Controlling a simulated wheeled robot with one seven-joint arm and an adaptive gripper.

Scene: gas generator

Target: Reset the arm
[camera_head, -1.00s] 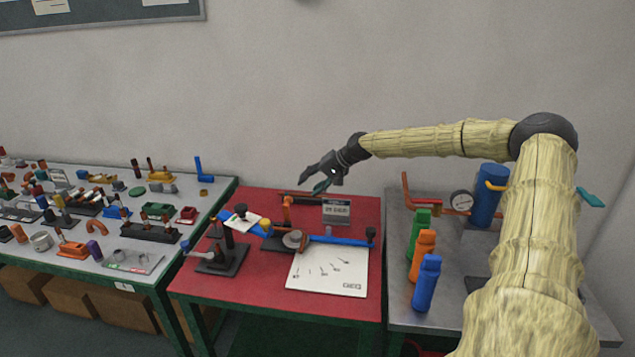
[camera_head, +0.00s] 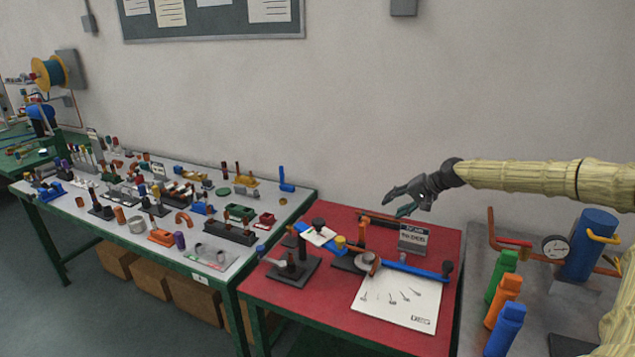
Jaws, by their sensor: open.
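My gripper (camera_head: 402,204) is open and empty at the end of my arm, which comes in from the right. The fingers point left and hang in the air over the back of the red-topped table (camera_head: 335,321), touching nothing that I can see. Below it on that table stand a blue bar (camera_head: 412,267) on dark stands, a small grey sign (camera_head: 413,239) and a white sheet (camera_head: 397,303) with small drawings.
A grey table (camera_head: 479,262) at right holds green (camera_head: 502,277), orange (camera_head: 503,300) and blue (camera_head: 504,329) bottles, a gauge (camera_head: 555,247) and a blue cylinder (camera_head: 590,244). A white table (camera_head: 235,282) at left is crowded with small parts. The space above the tables is mostly free.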

